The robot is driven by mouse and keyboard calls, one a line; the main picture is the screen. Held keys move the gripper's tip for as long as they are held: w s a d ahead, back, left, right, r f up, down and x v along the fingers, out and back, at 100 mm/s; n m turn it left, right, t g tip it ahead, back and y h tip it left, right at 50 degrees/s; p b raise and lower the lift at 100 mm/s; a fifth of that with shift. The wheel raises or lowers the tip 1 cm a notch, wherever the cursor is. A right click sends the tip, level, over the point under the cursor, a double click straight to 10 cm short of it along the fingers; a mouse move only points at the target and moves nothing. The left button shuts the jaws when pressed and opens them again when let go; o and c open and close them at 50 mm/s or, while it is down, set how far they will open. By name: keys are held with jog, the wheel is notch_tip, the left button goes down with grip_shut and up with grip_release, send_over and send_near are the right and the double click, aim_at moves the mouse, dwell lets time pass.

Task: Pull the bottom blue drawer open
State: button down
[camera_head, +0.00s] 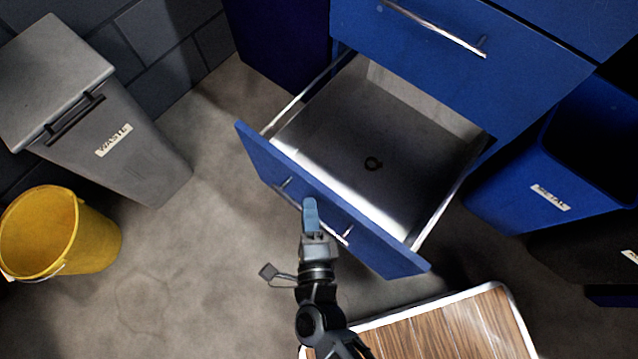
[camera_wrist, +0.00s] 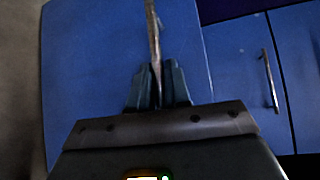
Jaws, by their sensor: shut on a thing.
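The bottom blue drawer (camera_head: 290,185) is pulled well out of its cabinet, and its grey inside shows in the head view. My gripper (camera_head: 311,215) is at the middle of this handle. In the wrist view its two fingers (camera_wrist: 160,88) are shut on the handle. The part of the handle between the fingers is hidden.
Above is a closed blue drawer with a handle (camera_head: 435,28). A grey waste bin (camera_head: 140,165) and a yellow bucket (camera_head: 95,235) stand at left. A blue metal bin (camera_head: 510,190) stands at right. A wooden top (camera_head: 450,330) lies close in front. Bare floor shows left of the drawer.

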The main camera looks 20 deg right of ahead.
jog(key=shift+s+a, duration=0.2)
jog(key=c, duration=1.2)
grip_release()
jog(key=s+a+r+p, duration=0.1)
jog(key=s, duration=0.6)
jog(key=shift+s+p, duration=0.3)
